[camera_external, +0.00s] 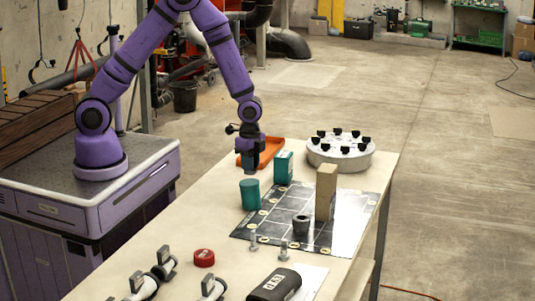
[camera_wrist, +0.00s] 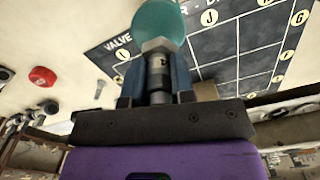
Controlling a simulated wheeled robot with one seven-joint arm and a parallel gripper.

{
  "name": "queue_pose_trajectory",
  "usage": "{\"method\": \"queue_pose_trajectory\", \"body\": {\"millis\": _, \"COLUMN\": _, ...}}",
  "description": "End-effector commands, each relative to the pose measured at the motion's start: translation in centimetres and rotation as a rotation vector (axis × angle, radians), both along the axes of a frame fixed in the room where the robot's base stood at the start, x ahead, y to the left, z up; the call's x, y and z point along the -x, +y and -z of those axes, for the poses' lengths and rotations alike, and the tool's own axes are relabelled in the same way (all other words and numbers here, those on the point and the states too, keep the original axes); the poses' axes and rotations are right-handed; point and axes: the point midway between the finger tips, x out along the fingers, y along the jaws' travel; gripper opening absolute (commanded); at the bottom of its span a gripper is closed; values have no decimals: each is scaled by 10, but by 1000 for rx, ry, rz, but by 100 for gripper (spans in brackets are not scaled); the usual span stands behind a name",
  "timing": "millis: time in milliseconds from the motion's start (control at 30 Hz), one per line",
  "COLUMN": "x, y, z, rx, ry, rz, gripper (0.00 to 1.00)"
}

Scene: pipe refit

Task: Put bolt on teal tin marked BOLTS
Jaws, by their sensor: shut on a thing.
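My gripper (camera_external: 250,168) hangs above the table, over the round teal tin (camera_external: 250,196). In the wrist view my gripper (camera_wrist: 159,82) is shut on a bolt (camera_wrist: 157,46), whose grey hex head points away from the palm. The round teal tin (camera_wrist: 160,20) shows just beyond the bolt head there; the bolt looks above it and apart, but the gap is hard to judge. No BOLTS lettering is readable. A teal box-shaped container (camera_external: 283,168) stands behind and right of the round tin. Two other bolts stand near the mat's front edge, one at left (camera_external: 254,243) and one at right (camera_external: 284,250).
A black gridded mat (camera_external: 345,214) carries a tan block (camera_external: 326,192) and a dark grey ring-like part (camera_external: 301,224). An orange tray (camera_external: 268,146) and a round white holder (camera_external: 340,160) stand behind. A red cap (camera_external: 204,258) and pipe fittings (camera_external: 143,287) lie in front.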

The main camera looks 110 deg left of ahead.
Motion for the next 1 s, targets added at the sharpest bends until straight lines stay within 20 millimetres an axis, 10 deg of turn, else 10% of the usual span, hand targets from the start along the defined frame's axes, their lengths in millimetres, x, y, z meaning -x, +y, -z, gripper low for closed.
{"method": "queue_pose_trajectory", "body": {"millis": 767, "x": 0, "y": 0, "z": 28, "rx": -1, "ry": -1, "rz": 0, "gripper": 0}}
{"method": "queue_pose_trajectory", "body": {"millis": 800, "x": 0, "y": 0, "z": 28, "rx": -1, "ry": -1, "rz": 0, "gripper": 28}}
{"method": "queue_pose_trajectory", "body": {"millis": 900, "x": 0, "y": 0, "z": 28, "rx": -1, "ry": -1, "rz": 0, "gripper": 49}}
{"method": "queue_pose_trajectory", "body": {"millis": 1000, "x": 0, "y": 0, "z": 28, "rx": -1, "ry": -1, "rz": 0, "gripper": 49}}
